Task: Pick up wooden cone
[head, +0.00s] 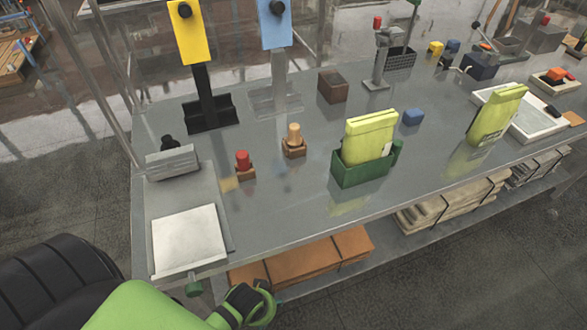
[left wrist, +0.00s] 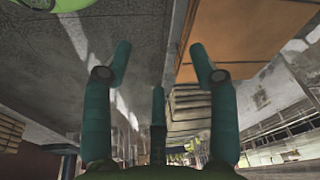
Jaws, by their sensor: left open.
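The wooden cone (head: 293,133) is a small tan piece standing upright in a brown wooden block on the grey table, left of the middle in the head view. My left gripper (head: 258,303) is low at the bottom of the head view, in front of the table's near edge and well away from the cone. In the left wrist view its teal fingers (left wrist: 161,66) are spread with nothing between them. The cone does not show in the left wrist view. My right gripper is in neither view.
A red-topped piece (head: 242,160) stands left of the cone. A green holder (head: 366,175) with a yellow-green bag is to its right. A scale with a white plate (head: 187,238) fills the table's left end. Cardboard boxes (head: 300,262) lie on the lower shelf.

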